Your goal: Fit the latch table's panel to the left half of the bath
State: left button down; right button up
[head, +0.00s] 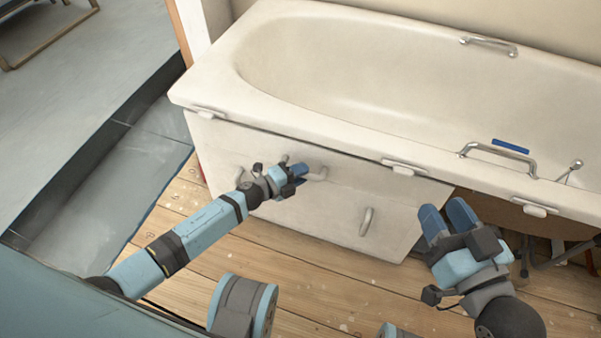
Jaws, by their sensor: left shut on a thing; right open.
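The off-white panel (335,205) stands under the left half of the white bath (400,95), its top edge close below the rim with a thin dark gap along part of it. My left gripper (301,171) is at the panel's front, shut on a pale handle (319,174). Another handle (366,221) on the panel is free. White latches sit at the rim near the panel's left top corner (208,112) and right top corner (404,167); whether they are fastened I cannot tell. My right gripper (447,217) is open and empty, just right of the panel's right edge.
The bath's right half is open below, with dark pipes (545,255) and another rim latch (534,208). Chrome grab bars (497,156) and a blue object (511,146) are at the rim. Wooden floorboards (290,258) in front are clear. A doorway edge stands at upper left.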

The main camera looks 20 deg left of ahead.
pick_arm(q)
jog(key=shift+w+a+r, duration=0.1)
jog(key=shift+w+r, duration=0.05)
jog(key=shift+w, duration=0.35)
dwell(0.6)
jog(key=c, duration=0.9)
grip_release()
jog(key=shift+s+f, duration=0.15)
jog(key=shift+f, duration=0.2)
jog(key=shift+r+p+v, duration=0.2)
jog(key=shift+p+v, duration=1.75)
jog(key=shift+v, duration=4.9)
pick_arm(e)
jog(key=shift+s+a+r+m, duration=0.15)
jog(key=shift+r+m, duration=0.1)
jog(key=shift+r, duration=0.25)
jog(key=shift+s+d+r+m, duration=0.1)
jog(key=shift+r+m, duration=0.1)
jog(key=shift+r, duration=0.3)
jog(key=shift+s+a+r+m, duration=0.15)
jog(key=shift+r+m, duration=0.1)
jog(key=shift+r, duration=0.25)
